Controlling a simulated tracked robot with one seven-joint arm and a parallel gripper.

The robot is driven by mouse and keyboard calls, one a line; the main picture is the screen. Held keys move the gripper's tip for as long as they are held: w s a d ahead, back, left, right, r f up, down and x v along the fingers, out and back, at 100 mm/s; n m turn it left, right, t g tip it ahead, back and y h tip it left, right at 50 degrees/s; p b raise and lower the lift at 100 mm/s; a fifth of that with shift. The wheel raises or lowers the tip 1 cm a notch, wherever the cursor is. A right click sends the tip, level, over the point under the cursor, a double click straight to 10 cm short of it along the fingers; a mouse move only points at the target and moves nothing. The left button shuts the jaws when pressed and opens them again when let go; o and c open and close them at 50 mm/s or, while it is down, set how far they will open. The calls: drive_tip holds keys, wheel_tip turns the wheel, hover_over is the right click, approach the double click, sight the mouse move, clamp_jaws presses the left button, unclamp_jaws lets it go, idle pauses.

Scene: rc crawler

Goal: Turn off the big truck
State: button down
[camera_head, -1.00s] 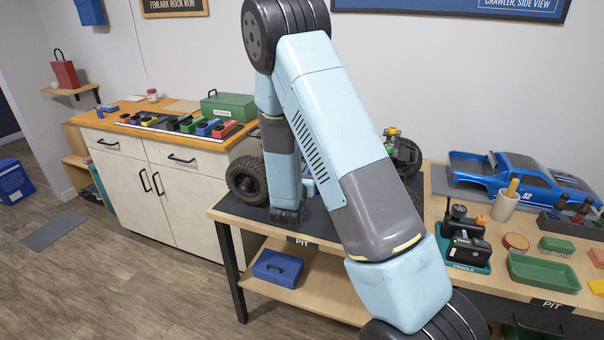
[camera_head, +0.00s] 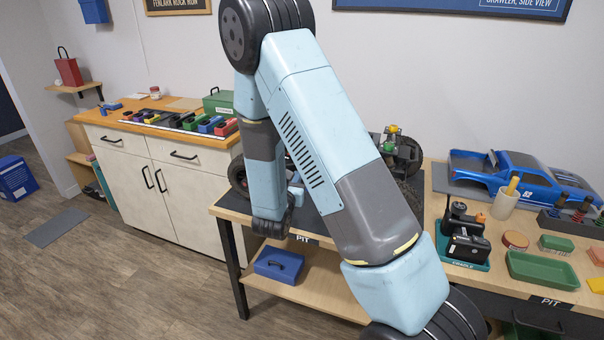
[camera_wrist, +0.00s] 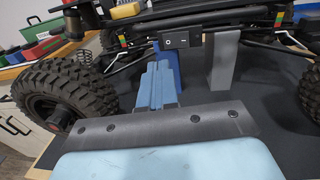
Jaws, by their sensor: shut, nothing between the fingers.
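The big truck is a bare black chassis (camera_head: 398,150) with large knobby tyres on the dark-topped pit bench; my arm hides much of it in the head view. In the wrist view its tyre (camera_wrist: 62,100) is at left. A small black switch box (camera_wrist: 181,40) with white marks hangs at the truck's near end; I cannot tell which side is pressed. My gripper (camera_wrist: 162,68) is shut and empty, its light blue fingers pointing toward the truck just below the switch in the picture. I cannot tell any contact. In the head view the fingers are hidden.
A blue stand (camera_wrist: 170,62) and a grey block (camera_wrist: 222,62) are under the truck. A blue case (camera_head: 278,265) lies on the lower shelf.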

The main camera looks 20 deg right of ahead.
drive_tip(key=a+v, duration=0.1)
drive_tip(key=v, duration=0.6)
drive_tip(key=shift+w+a, duration=0.15)
drive_tip(key=shift+w, duration=0.25)
